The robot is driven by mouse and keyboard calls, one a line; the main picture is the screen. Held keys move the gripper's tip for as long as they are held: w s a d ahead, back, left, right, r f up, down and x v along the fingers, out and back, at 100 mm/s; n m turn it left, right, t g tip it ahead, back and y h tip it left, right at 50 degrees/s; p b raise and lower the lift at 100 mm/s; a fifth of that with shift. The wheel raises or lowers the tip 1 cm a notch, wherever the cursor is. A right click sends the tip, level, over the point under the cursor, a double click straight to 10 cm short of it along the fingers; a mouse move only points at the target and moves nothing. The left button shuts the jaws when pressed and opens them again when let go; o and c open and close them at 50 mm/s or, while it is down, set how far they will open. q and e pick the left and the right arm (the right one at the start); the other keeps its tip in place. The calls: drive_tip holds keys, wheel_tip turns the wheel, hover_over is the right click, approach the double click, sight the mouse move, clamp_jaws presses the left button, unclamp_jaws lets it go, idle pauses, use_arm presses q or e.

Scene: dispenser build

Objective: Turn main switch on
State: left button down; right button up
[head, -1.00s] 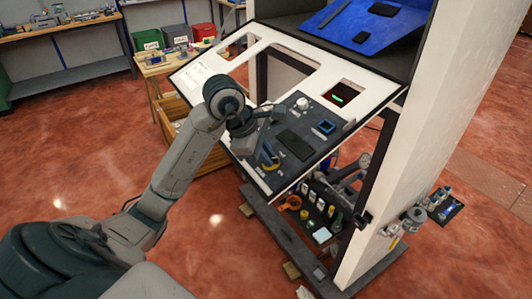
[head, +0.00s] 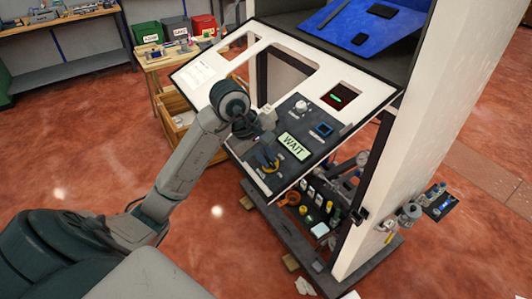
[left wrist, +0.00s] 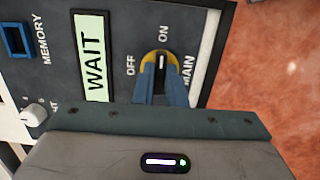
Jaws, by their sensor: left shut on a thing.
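The main switch (left wrist: 161,60) is a round knob with a yellow ring and a white mark, on the dark control panel (left wrist: 215,55). In the left wrist view its white mark lines up with the ON label; OFF is to the left. My left gripper (left wrist: 161,82) has its blue fingers shut on the knob, hiding its lower part. In the head view my left gripper (head: 267,158) reaches the panel's lower left, and the switch is largely hidden there. The display (head: 294,145) is lit pale green and reads WAIT. My right gripper is not in view.
A blue-framed MEMORY slot (left wrist: 17,40) and a white knob (head: 301,106) are on the same panel. A small screen (head: 342,95) with a green mark is at its upper right. Several small parts hang below the panel. A white pillar (head: 408,130) stands at the right.

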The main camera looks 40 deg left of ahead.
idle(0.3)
use_arm(q)
drive_tip(key=c, duration=1.5)
unclamp_jaws()
drive_tip(key=shift+r, duration=0.1)
drive_tip(key=shift+a+r, duration=0.15)
drive_tip(key=shift+r, duration=0.2)
drive_tip(key=p+v, duration=0.1)
drive_tip(key=v, duration=0.8)
drive_tip(key=shift+s+r+p, duration=0.25)
drive_tip(key=shift+r+p, duration=0.1)
drive_tip(key=shift+p, duration=0.05)
